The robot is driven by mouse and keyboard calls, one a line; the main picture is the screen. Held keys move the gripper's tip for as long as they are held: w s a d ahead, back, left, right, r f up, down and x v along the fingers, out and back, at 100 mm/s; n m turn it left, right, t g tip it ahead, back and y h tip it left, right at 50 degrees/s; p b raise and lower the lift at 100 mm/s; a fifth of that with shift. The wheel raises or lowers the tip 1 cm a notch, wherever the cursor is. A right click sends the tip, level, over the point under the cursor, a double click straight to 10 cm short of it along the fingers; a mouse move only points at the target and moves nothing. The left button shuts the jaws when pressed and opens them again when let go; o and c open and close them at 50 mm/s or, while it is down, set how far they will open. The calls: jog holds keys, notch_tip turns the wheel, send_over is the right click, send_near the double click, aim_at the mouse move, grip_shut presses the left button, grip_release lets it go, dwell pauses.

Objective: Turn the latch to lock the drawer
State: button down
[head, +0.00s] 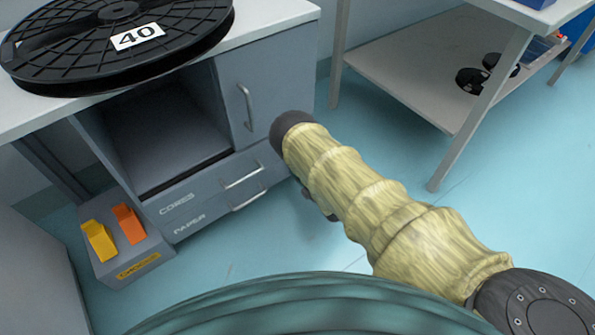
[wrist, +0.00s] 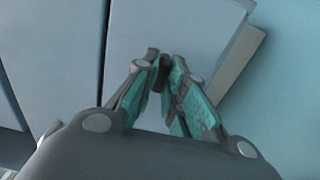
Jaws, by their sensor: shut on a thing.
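The grey cabinet has two drawers, the upper one (head: 205,188) marked CORES and the lower one (head: 217,213) marked PAPER. Each has a bar handle, and both look shut. My arm reaches to the right end of these drawers and hides that part in the head view. In the wrist view my gripper (wrist: 163,72) is closed at a grey panel, its teal-padded fingers around a small dark piece, seemingly the latch (wrist: 154,78). The fingers hide most of it, so its angle is hard to tell.
A black reel (head: 60,45) marked 40 lies on the cabinet top. A door with a handle (head: 246,108) stands beside an open compartment (head: 165,135). A pedal box (head: 125,262) sits on the floor at left. A shelved table (head: 420,80) stands at right, with clear floor before it.

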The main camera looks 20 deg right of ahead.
jog(key=shift+a, duration=0.15)
jog(key=c, duration=1.5)
grip_release()
jog(key=v, duration=1.2)
